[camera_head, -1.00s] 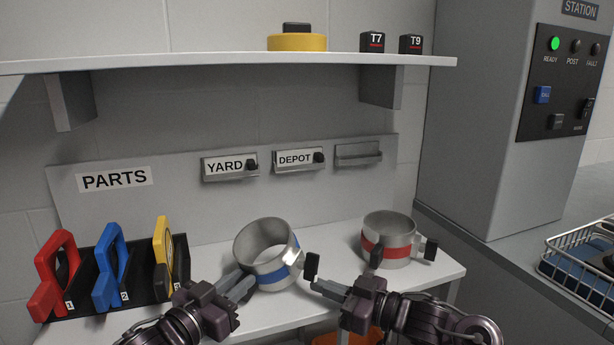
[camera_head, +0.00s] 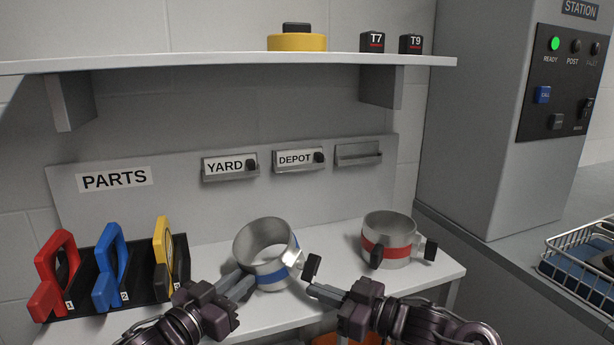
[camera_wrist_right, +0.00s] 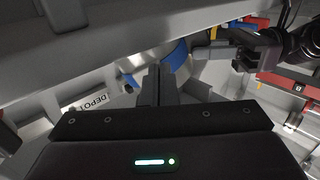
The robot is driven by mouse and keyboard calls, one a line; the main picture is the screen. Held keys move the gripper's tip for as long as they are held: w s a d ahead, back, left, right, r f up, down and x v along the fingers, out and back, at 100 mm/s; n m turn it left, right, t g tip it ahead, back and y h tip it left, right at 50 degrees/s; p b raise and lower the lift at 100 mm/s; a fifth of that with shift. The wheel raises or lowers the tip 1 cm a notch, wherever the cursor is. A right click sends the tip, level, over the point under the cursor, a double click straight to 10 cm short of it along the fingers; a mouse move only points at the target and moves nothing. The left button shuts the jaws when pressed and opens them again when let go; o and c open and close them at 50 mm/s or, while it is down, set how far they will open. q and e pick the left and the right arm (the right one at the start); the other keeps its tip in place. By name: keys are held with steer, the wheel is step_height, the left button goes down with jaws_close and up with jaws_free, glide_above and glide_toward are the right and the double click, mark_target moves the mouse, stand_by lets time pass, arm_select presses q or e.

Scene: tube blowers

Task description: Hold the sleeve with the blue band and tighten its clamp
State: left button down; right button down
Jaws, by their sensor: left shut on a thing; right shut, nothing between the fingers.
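The sleeve with the blue band (camera_head: 262,244) is a metal ring near the front of the white bench, tilted a little. Its clamp has a black knob (camera_head: 311,267) on the right side. My left gripper (camera_head: 240,285) is shut on the sleeve's lower left edge. My right gripper (camera_head: 314,290) is shut and empty, its tips just below the black knob; I cannot tell whether they touch it. In the right wrist view, the shut fingers (camera_wrist_right: 158,72) point toward the blue band (camera_wrist_right: 174,54), and my left gripper (camera_wrist_right: 205,52) shows beyond.
A sleeve with a red band (camera_head: 388,246) stands to the right. A black rack (camera_head: 88,300) with red, blue and yellow tools is at the left. A shelf (camera_head: 230,59) hangs above. A wire basket (camera_head: 580,262) is at the far right.

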steer(key=shift+s+d+f, duration=0.1)
steer(key=shift+d+f, duration=0.05)
steer(key=shift+v, duration=2.85)
steer(key=shift+w+a+f, duration=0.1)
steer(key=shift+w+a, duration=0.55)
steer(key=shift+w, duration=0.25)
steer(key=shift+w+a+f, duration=0.15)
steer(key=shift+w+a, duration=0.5)
steer(key=shift+w, duration=0.25)
steer(key=shift+w+a+f, duration=0.1)
steer(key=shift+w+a, duration=0.55)
steer(key=shift+w, duration=0.25)
steer(key=shift+s+a+r, duration=0.1)
steer(key=shift+s+r, duration=0.05)
steer(key=shift+r, duration=0.5)
steer(key=shift+s+a, duration=0.4)
steer(key=shift+s, duration=0.25)
steer(key=shift+f, duration=0.15)
